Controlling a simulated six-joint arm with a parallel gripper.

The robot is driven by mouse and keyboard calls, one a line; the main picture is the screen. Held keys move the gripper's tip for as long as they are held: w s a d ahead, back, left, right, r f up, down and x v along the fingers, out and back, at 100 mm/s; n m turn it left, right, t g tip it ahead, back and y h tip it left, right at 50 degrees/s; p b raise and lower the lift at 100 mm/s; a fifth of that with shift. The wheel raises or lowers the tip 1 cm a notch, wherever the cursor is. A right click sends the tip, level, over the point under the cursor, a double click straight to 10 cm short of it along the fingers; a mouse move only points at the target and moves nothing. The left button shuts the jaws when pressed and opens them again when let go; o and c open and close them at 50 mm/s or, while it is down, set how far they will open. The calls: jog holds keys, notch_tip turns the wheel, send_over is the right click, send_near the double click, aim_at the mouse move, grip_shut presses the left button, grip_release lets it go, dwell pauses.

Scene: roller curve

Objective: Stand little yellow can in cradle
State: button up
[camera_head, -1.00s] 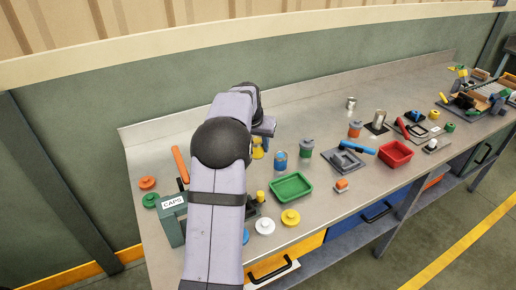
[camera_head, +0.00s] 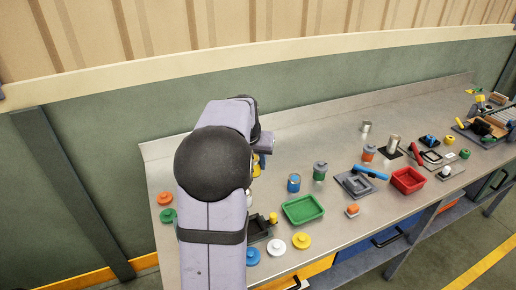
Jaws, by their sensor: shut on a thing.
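My gripper (camera_head: 262,150) is at the back left of the bench, mostly hidden behind my own arm's dark round joint. A yellow can (camera_head: 257,166) shows in part just under it, and the gripper is shut on it. The fingertips and the can's base are hidden, so its height above the bench cannot be told. A dark holder (camera_head: 258,230), possibly the cradle, is partly covered by my arm. A small yellow cylinder (camera_head: 273,217) stands at its right side.
A green tray (camera_head: 303,209), a grey fixture (camera_head: 354,184) and a red tray (camera_head: 407,180) lie further right. Several round caps lie at the front and left. The back strip of bench is clear.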

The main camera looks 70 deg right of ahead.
jog(key=s+a+f+m, duration=0.1)
jog(key=s+a+f, duration=0.1)
jog(key=a+f, duration=0.6)
jog(key=shift+s+a+f+m+g, duration=0.3)
jog(key=shift+s+a+f, duration=0.1)
jog(key=shift+f, duration=0.1)
jog(key=shift+d+f, duration=0.1)
jog(key=shift+f, duration=0.1)
jog(key=shift+f+b, duration=2.1)
jog(key=shift+f, duration=0.3)
jog(key=shift+f+b, duration=1.05)
jog(key=shift+b, duration=0.4)
dwell(0.6)
jog(key=o, duration=1.6)
jog(key=shift+o, duration=0.2)
